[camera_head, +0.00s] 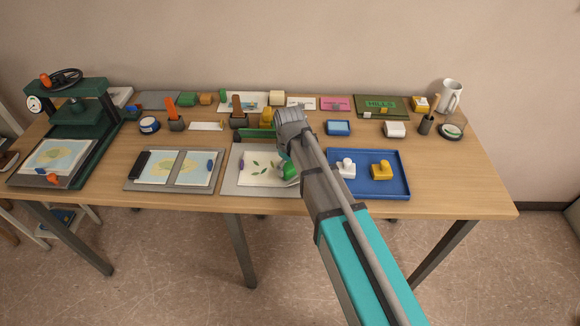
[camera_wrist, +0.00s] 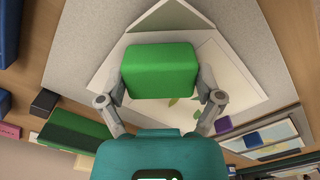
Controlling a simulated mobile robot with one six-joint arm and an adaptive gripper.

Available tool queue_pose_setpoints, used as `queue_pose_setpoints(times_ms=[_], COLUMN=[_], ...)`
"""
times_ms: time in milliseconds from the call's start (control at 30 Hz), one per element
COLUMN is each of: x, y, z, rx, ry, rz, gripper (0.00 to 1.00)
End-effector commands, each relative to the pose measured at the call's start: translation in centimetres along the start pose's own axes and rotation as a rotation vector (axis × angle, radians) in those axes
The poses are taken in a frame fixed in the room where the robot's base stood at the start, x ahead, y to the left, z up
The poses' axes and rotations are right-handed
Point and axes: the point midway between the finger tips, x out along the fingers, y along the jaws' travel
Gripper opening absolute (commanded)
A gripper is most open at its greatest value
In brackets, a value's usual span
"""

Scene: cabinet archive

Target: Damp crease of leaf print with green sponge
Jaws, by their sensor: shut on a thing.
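The leaf print (camera_head: 258,167) is a white sheet with green leaves on a grey board (camera_head: 229,183) at the middle front of the table. The green sponge (camera_wrist: 159,70) is between the two fingers of my gripper (camera_wrist: 160,95) in the wrist view. My gripper (camera_head: 287,160) is shut on it over the right side of the print. In the wrist view the sponge covers much of the print (camera_wrist: 235,82); a few leaves show below it. I cannot tell whether the sponge touches the paper. The crease is not clearly visible.
A blue tray (camera_head: 376,191) with a white and a yellow stamp stands right of the print. A grey board (camera_head: 131,184) with two map sheets lies left. A green press (camera_head: 93,128) stands at far left. Small items line the back.

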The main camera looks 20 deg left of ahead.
Motion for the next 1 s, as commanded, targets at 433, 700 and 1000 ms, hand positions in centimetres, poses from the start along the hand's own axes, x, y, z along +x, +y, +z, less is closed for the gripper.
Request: queue_pose_setpoints(times_ms=[433, 700, 1000], x=[-0.1, -0.1, -0.1], y=[-2.0, -2.2, -2.1], z=[0.0, 0.0, 0.0], rx=[-0.002, -0.001, -0.001], ry=[0.0, 0.0, 0.0], rz=[-0.003, -0.003, -0.002], gripper=[0.46, 0.46, 0.46])
